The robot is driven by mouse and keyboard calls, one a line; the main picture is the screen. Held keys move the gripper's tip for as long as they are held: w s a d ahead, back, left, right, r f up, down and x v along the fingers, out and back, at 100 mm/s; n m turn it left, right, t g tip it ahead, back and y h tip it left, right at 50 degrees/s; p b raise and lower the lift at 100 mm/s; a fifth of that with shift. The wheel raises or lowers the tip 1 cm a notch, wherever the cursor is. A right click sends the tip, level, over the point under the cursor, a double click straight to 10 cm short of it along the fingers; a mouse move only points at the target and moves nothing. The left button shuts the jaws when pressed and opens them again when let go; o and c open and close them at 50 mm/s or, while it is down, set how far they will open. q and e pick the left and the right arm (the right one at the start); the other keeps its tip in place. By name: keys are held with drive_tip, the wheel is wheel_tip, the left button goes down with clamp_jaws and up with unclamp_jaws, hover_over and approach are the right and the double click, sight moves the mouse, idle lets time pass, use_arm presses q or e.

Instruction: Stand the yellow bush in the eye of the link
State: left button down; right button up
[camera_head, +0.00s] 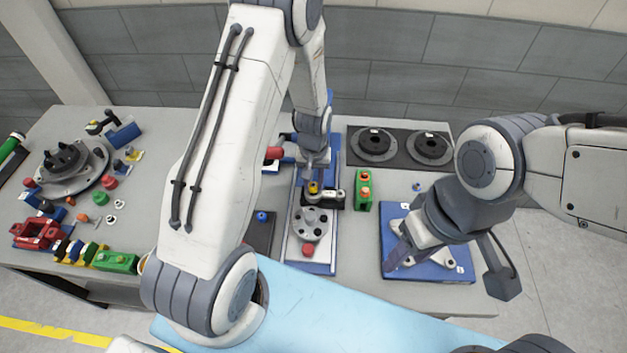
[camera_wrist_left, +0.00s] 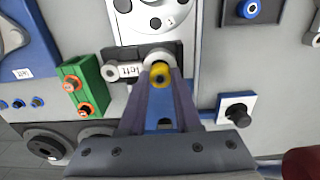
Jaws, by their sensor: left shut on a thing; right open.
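The yellow bush (camera_wrist_left: 160,74) is between the fingertips of my left gripper (camera_wrist_left: 160,86), which is shut on it. In the head view the bush (camera_head: 313,188) shows small below the left gripper (camera_head: 314,178). The link (camera_wrist_left: 126,70) is a pale bar marked "left", lying in a dark holder; in the head view it (camera_head: 332,195) is just right of the bush. The link's larger eye is at the bush, partly hidden by it. I cannot tell whether the bush is inside the eye or above it. My right gripper (camera_head: 398,258) is open over a blue plate.
A green block with orange rings (camera_head: 363,190) stands close right of the link. A grey disc with holes (camera_head: 311,224) lies in front on the white and blue fixture (camera_head: 318,258). The blue plate (camera_head: 450,268) is at right. Several parts crowd the table's left side.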

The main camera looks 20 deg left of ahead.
use_arm(q)
drive_tip(key=shift+f, duration=0.3)
drive_tip(key=shift+f+b, duration=0.4)
drive_tip(key=shift+b, duration=0.15)
drive_tip(key=c, duration=0.9)
unclamp_jaws()
drive_tip(key=shift+r, duration=0.1)
drive_tip(key=shift+r+p, duration=1.25)
drive_tip(key=shift+r, duration=0.2)
